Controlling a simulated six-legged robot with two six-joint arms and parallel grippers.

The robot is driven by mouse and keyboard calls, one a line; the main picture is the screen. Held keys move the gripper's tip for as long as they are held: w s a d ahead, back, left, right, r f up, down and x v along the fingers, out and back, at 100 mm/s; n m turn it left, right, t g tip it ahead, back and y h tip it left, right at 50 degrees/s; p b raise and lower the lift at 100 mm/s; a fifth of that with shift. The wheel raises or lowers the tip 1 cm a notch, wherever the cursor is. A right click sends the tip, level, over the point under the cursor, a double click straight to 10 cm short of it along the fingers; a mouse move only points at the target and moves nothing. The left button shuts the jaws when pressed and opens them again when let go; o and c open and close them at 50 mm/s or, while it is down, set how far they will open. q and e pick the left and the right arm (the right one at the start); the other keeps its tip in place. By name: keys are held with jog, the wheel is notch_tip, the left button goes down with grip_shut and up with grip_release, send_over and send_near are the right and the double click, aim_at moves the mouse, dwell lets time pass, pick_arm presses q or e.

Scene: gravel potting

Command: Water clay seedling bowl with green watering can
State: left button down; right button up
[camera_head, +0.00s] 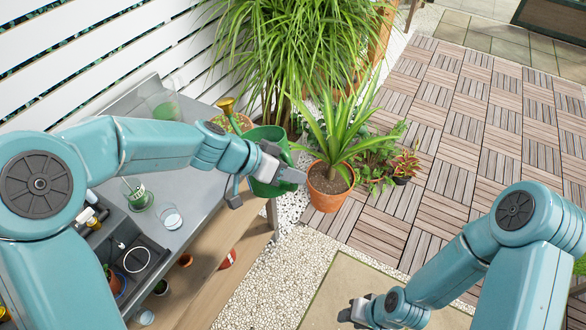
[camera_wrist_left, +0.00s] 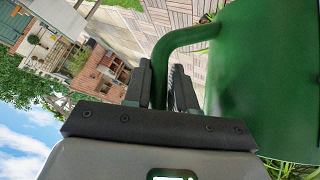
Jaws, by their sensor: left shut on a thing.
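The green watering can (camera_head: 268,140) is at the right end of the grey bench, with its brass-coloured spout head (camera_head: 226,104) toward the back left. My left gripper (camera_head: 256,188) is shut on its handle. In the left wrist view the curved green handle (camera_wrist_left: 165,50) passes between the fingers, and the can's body (camera_wrist_left: 265,75) fills the right side. A clay bowl with small green plants (camera_head: 240,123) shows partly behind my arm, just below the spout head. No water is visible. My right gripper (camera_head: 356,311) is low at the bottom of the view, apart from everything; its opening is unclear.
The grey bench (camera_head: 185,215) holds a glass with green contents (camera_head: 138,198), a clear cup (camera_head: 171,218) and a black tray (camera_head: 140,258). A potted spiky plant (camera_head: 328,190) stands on the ground right of the can. Wooden deck tiles (camera_head: 480,150) lie clear at right.

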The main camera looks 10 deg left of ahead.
aim_at(285, 152)
pick_arm(q)
jog(key=shift+w+a+r, duration=0.1)
jog(key=shift+w+r, duration=0.15)
jog(key=shift+r, duration=0.45)
jog(key=shift+w+a+r+n+g+h+p, duration=0.25)
jog(key=shift+w+r+n+g+h+p, duration=0.2)
jog(key=shift+r+p, duration=0.35)
jog(key=shift+w+a+r+h+p, duration=0.1)
jog(key=shift+a+r+h+p, duration=0.1)
jog(key=shift+r+h+p, duration=0.3)
jog(key=shift+w+a+r+n+g+p, duration=0.15)
jog(key=shift+w+r+n+g+p, duration=0.05)
jog(key=shift+r+n+g+p, duration=0.2)
dwell(5.6)
